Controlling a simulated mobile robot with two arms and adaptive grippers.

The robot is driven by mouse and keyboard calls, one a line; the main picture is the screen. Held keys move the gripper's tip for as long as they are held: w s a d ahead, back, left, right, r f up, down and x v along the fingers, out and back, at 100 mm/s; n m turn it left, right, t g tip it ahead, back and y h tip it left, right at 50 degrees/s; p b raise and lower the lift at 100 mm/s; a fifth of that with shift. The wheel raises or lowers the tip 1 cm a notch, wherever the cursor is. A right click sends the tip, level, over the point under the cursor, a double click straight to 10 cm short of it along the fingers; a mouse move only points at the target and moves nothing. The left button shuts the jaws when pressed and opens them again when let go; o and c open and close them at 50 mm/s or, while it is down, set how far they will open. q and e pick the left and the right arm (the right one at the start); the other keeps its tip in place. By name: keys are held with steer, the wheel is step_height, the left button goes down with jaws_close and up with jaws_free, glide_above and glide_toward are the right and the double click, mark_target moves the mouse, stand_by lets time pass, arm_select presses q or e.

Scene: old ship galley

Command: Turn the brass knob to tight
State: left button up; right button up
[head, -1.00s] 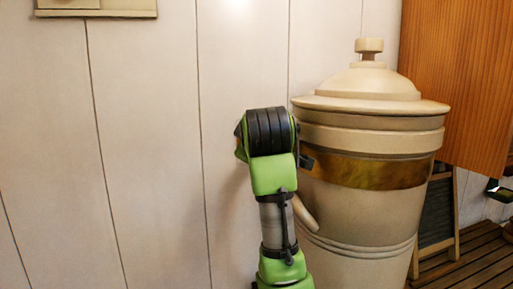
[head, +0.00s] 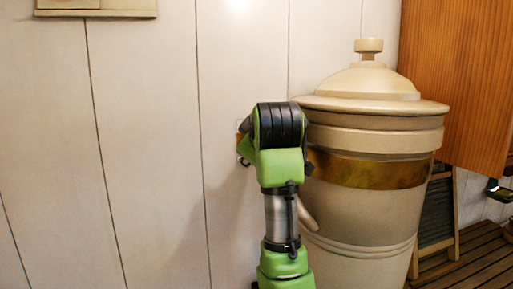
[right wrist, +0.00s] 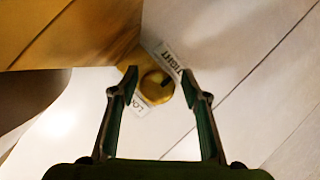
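In the right wrist view a round brass knob (right wrist: 157,88) with a dark mark on its face sits at the white wall. A white label reading TIGHT (right wrist: 168,58) is above and right of it. A second label, starting with LO (right wrist: 140,106), is at its lower left and partly covered by a finger. My right gripper (right wrist: 159,74) is open, with one fingertip on each side of the knob in the picture; I cannot tell whether they touch it. My left gripper is not in view.
A large cream lidded container (head: 365,215) with a brass band (head: 375,170) stands right beside my arm. A wooden panel (head: 455,85) is at the upper right, above a slatted surface (head: 465,270).

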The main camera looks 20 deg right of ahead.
steer(key=shift+r, duration=0.15)
steer(key=shift+s, duration=0.1)
steer(key=shift+s+r, duration=0.25)
steer(key=v, duration=0.6)
steer(key=shift+s, duration=0.4)
steer(key=shift+w+a, duration=0.1)
